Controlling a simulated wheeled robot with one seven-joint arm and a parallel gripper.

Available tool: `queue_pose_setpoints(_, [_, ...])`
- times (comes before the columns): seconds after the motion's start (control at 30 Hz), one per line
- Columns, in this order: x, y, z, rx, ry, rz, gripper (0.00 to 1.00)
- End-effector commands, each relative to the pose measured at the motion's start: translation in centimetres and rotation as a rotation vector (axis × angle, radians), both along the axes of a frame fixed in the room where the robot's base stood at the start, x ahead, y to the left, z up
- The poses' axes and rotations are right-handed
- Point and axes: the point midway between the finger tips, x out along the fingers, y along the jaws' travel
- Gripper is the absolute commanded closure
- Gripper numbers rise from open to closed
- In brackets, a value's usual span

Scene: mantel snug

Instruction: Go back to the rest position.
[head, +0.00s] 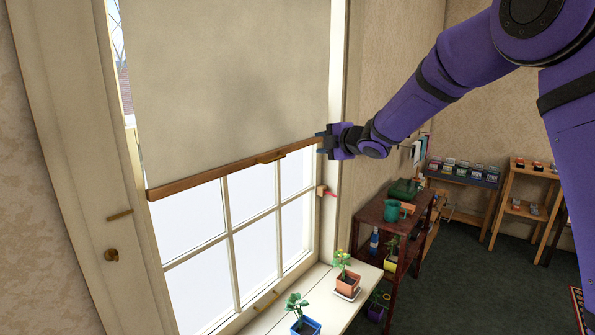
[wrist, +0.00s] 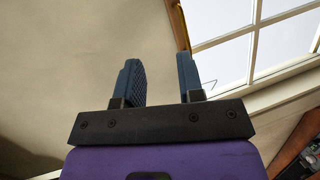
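My gripper (head: 322,141) is at the end of my purple arm, in front of the window near the right end of the roller blind's wooden bottom bar. In the wrist view its two blue-grey fingers (wrist: 161,82) stand apart with nothing between them. The beige roller blind (head: 230,80) hangs partway down the window. Its wooden bar (head: 215,178) carries a small wooden pull (head: 270,157), to the left of my gripper. I cannot tell how far my fingers are from the blind.
A white sill (head: 345,311) below holds a plant in an orange pot (head: 347,283) and one in a blue pot (head: 305,326). A dark red shelf (head: 408,240) with a green jug (head: 392,210) stands to the right. Dark floor (head: 470,275) is open beyond it.

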Motion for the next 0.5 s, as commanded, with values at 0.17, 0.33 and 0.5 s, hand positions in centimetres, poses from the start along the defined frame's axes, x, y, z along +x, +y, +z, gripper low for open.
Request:
queue_pose_setpoints(0.17, [-3.4, -5.7, 4.5, 0.082, 0.107, -0.247, 0.65])
queue_pose_setpoints(0.33, [-7.8, -10.8, 7.2, 0.182, 0.224, -0.47, 0.65])
queue_pose_setpoints(0.5, [-13.5, -15.2, 8.7, 0.296, 0.347, -0.68, 0.65])
